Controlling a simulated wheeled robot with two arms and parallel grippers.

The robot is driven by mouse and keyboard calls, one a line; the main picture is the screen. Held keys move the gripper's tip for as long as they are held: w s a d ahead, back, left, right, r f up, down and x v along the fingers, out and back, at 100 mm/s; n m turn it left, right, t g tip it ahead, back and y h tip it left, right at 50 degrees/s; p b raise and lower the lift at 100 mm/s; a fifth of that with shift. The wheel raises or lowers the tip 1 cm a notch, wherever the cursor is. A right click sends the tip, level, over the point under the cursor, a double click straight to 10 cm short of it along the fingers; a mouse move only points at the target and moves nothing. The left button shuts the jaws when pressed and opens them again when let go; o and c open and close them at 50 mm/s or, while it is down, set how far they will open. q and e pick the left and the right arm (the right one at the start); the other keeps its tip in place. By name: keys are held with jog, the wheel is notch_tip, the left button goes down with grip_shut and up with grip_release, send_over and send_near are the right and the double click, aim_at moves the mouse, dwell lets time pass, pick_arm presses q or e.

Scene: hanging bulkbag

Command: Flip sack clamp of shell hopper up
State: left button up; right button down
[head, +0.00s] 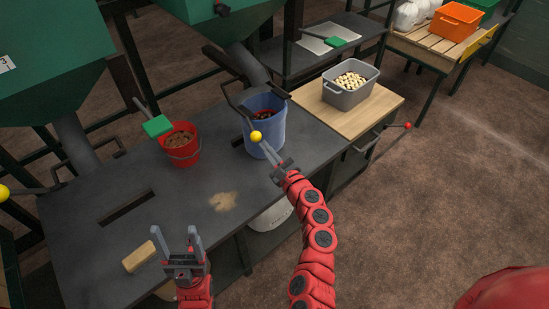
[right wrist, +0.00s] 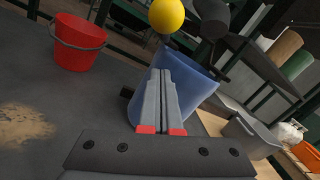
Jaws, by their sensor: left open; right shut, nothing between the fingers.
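A green hopper (head: 200,14) at the top has a grey chute (head: 243,62) leading down to a blue open-topped container (head: 268,128), which holds dark material. Dark clamp bars (head: 235,103) lie by the container's rim, with a yellow ball knob (head: 256,136) at their near end. The knob also shows in the right wrist view (right wrist: 166,14). My right gripper (head: 262,144) is shut and empty, its fingertips close to the knob in front of the blue container; contact cannot be told. My left gripper (head: 173,232) is open and empty over the table's front edge.
A grey tub (head: 350,92) stands to the right. Another yellow knob (head: 4,192) is at far left.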

jog(key=r+p, duration=0.1)
jog(key=s+a+r+p, duration=0.1)
jog(key=r, duration=0.1)
jog(key=shift+s+a+r, duration=0.1)
jog(key=shift+a+r, duration=0.05)
dwell(0.4)
jog(key=shift+r+p, duration=0.1)
jog(key=shift+p, duration=0.2)
